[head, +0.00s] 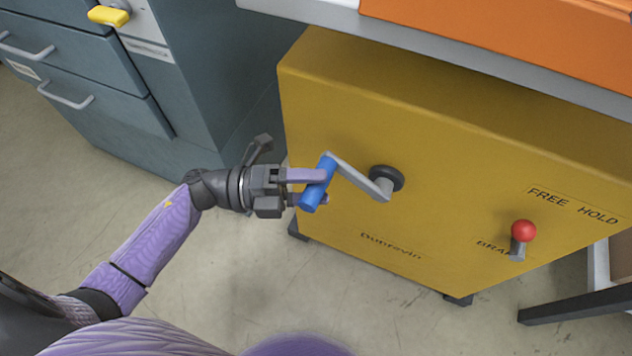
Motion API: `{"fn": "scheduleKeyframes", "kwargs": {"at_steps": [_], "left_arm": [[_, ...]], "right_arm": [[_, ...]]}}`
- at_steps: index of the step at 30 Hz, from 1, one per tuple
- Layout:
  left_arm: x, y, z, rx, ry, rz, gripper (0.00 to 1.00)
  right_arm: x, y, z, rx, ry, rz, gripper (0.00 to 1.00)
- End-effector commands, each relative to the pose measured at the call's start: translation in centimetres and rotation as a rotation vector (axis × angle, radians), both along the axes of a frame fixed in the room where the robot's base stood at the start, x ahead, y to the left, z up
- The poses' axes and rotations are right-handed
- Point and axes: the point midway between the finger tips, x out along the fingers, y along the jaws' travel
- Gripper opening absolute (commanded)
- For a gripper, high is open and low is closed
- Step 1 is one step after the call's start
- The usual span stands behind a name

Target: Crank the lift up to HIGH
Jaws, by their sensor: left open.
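A yellow lift box (440,160) stands in the middle and right of the head view. A grey crank arm (358,177) runs from a black hub (386,178) on its front, out and to the left. A blue handle (317,184) sits at the crank's outer end. My left gripper (312,187) is open, with its fingers around the blue handle, one passing in front of it. Contact cannot be told. A red-knobbed brake lever (522,231) is at the box's lower right, below the words FREE and HOLD. My right gripper is not in view. No HIGH mark shows.
An orange thing (520,35) rests on a grey top (480,62) above the box. A dark table leg (570,306) is at lower right. Bare floor lies in front.

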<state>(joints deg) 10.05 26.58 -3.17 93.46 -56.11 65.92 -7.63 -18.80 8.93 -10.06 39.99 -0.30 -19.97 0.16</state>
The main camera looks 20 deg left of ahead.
Motion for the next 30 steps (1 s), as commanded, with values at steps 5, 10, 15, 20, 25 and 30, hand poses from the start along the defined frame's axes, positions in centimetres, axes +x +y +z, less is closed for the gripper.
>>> {"fn": "scheduleKeyframes", "kwargs": {"at_steps": [5, 10, 15, 20, 25, 30], "left_arm": [[0.19, -0.44, 0.06, -0.002, 0.002, 0.002, 0.76], [0.17, -0.42, 0.05, -0.002, 0.002, 0.002, 0.65], [0.16, -0.41, 0.04, -0.002, 0.002, 0.002, 0.29], [0.16, -0.4, 0.03, -0.002, 0.003, 0.002, 0.0], [0.17, -0.39, 0.03, -0.002, 0.003, 0.002, 0.0], [0.17, -0.39, 0.02, -0.001, 0.003, 0.002, 0.0]], "right_arm": [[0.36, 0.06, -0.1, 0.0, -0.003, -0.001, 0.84], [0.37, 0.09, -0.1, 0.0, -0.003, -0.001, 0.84], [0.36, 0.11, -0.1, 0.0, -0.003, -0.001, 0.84], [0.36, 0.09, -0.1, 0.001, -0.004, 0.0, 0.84], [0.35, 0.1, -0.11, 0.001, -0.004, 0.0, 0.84], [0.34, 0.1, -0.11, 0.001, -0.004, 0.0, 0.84]]}}
